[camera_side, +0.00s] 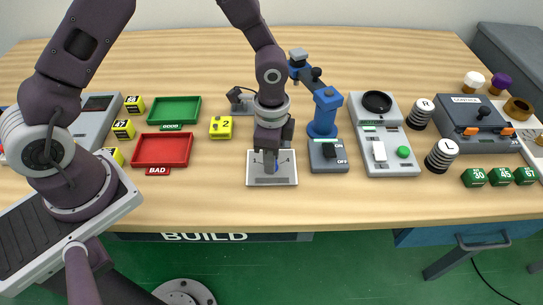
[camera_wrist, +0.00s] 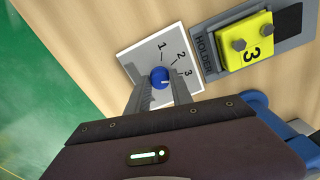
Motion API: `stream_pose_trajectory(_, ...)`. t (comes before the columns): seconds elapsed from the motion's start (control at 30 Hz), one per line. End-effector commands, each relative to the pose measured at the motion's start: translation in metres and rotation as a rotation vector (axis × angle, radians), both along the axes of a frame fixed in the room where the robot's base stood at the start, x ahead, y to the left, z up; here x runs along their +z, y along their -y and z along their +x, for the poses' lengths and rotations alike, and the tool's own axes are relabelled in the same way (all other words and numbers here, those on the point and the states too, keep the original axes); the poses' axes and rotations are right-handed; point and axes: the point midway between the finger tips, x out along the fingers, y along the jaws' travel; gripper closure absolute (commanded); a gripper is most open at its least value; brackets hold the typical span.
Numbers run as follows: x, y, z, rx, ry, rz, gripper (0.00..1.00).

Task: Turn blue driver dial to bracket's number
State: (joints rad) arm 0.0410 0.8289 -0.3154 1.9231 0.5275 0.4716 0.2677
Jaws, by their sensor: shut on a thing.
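The blue dial (camera_wrist: 160,76) sits on a white plate (camera_wrist: 137,58) printed 1, 2 and 3 in the wrist view. A small pale mark shows on its face, but I cannot tell exactly which number it points to. My gripper (camera_wrist: 160,85) points down with a finger on each side of the dial, shut on it. The yellow bracket (camera_wrist: 257,32) marked 3 lies in a grey holder (camera_wrist: 207,56) beside the plate. In the side view my gripper (camera_side: 270,165) stands over the plate (camera_side: 287,178) and hides most of the dial.
A red BAD tray (camera_side: 162,150) and green GOOD tray (camera_side: 174,111) are farther left. An ON/OFF switch box (camera_side: 328,154) and blue post (camera_side: 325,113) stand close on the right. The table's front edge is near.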

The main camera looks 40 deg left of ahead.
Motion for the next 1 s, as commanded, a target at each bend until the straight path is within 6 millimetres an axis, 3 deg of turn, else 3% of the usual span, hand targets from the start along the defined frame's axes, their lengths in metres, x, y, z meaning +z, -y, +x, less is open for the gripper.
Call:
stream_pose_trajectory(0.27,0.001,0.000,0.001,0.001,0.003,-0.001,1.00)
stream_pose_trajectory(0.3,0.001,0.000,0.001,0.001,0.003,-0.001,0.65)
stream_pose_trajectory(0.4,0.000,0.000,0.001,0.001,0.002,0.000,0.52)
stream_pose_trajectory(0.7,0.003,0.000,0.001,0.001,0.001,0.000,0.52)
stream_pose_trajectory(1.0,0.060,0.000,0.001,0.002,0.004,-0.001,0.52)
